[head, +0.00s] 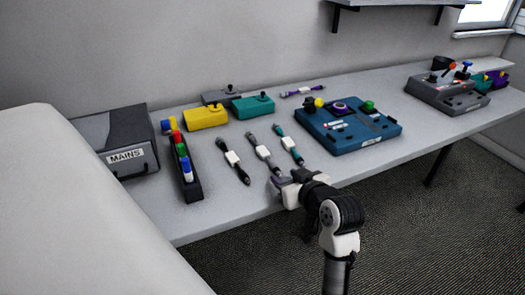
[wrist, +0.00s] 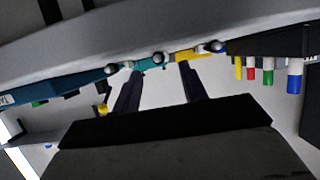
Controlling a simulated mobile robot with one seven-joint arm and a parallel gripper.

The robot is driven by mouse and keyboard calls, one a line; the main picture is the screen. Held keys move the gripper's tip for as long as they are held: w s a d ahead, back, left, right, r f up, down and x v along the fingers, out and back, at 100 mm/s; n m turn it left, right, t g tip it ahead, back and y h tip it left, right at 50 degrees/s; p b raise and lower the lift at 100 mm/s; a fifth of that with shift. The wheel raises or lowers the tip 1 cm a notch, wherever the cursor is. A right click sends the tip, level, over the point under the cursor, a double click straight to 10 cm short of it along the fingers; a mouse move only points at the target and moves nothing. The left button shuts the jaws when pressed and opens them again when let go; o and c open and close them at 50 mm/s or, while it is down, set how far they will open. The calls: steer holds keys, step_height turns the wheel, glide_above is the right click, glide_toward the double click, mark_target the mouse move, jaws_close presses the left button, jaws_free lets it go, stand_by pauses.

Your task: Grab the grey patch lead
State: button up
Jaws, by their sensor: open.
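The grey patch lead (head: 263,153), with a white label around its middle, lies on the table between a black lead (head: 233,160) and a teal lead (head: 290,146). My gripper (head: 277,184) is at the table's front edge, close to the near end of the grey lead. It partly overlaps that end in the head view, and I cannot tell whether they touch. In the wrist view my gripper (wrist: 158,72) shows two dark fingers spread apart with nothing between them.
A dark rack (head: 187,175) with coloured plugs and a MAINS box (head: 125,145) stand left. A blue panel (head: 345,125) stands right of the leads. Yellow (head: 206,118) and teal (head: 253,106) boxes and a purple lead (head: 302,90) are behind.

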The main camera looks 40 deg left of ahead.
mark_target(276, 168)
steer(key=x, duration=0.1)
steer(key=p+x, duration=0.1)
steer(key=x, duration=0.3)
steer(key=shift+w+a+r+p, duration=0.1)
steer(key=shift+r+p, duration=0.2)
steer(key=shift+r, duration=0.1)
steer(key=shift+w+a+f, duration=0.15)
steer(key=shift+a, duration=0.05)
jaws_close()
